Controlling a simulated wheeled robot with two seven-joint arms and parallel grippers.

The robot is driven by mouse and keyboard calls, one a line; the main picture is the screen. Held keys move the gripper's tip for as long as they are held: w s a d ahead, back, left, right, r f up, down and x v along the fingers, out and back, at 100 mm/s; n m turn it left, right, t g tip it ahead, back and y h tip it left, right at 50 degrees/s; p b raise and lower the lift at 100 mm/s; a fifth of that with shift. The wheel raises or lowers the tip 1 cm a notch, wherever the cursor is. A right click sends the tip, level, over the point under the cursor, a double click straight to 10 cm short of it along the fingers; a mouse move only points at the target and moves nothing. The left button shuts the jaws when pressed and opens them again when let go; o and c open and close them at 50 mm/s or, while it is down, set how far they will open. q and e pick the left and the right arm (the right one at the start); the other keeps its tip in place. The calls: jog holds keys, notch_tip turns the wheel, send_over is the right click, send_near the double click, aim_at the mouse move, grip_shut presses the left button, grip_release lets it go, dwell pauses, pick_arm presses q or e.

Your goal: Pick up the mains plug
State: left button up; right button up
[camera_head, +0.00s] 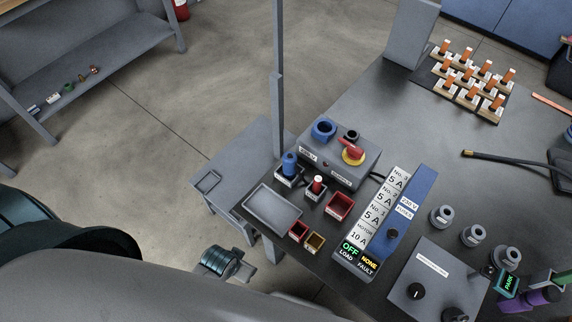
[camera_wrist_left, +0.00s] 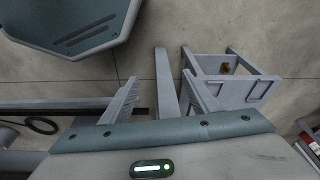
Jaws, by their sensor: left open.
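The mains plug appears to be the blue plug (camera_head: 290,164), upright in a small holder on the dark bench top in the head view. It stands left of a grey box with a blue socket (camera_head: 323,128) and a red-and-yellow rotary switch (camera_head: 352,150). My left gripper (camera_head: 242,270) shows partly at the lower middle of the head view, off the bench's near-left edge and apart from the plug. In the left wrist view its two fingers (camera_wrist_left: 160,100) are spread with nothing held between them. The plug is not seen there. My right gripper is not in view.
A grey tray (camera_head: 272,209), red bins (camera_head: 340,206) and a fuse panel (camera_head: 385,215) crowd the near bench. A grey post (camera_head: 277,80) rises at the bench's left edge. A low grey side table (camera_head: 228,172) stands beside it. Open floor lies left.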

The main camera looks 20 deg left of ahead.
pick_arm(q)
jog(key=w+d+r+t+h, duration=0.1)
jog(key=w+d+r, duration=0.1)
jog(key=r, duration=0.8)
jog(key=w+d+r, duration=0.1)
jog(key=w+r, duration=0.1)
jog(key=r, duration=0.7)
jog(key=w+d+r+m+g+h, duration=0.1)
jog(key=w+d+r+m, duration=0.2)
jog(key=w, duration=0.4)
jog(key=w+d+r+m+g+h, duration=0.1)
jog(key=w+d+r, duration=0.2)
jog(key=w+d, duration=0.4)
jog(key=w+a+r+g+y, duration=0.1)
jog(key=w+a+r+y, duration=0.2)
jog(key=w+a+r, duration=0.5)
jog(key=w+r, duration=0.2)
jog(key=w, duration=0.1)
jog(key=shift+w+g, duration=0.3)
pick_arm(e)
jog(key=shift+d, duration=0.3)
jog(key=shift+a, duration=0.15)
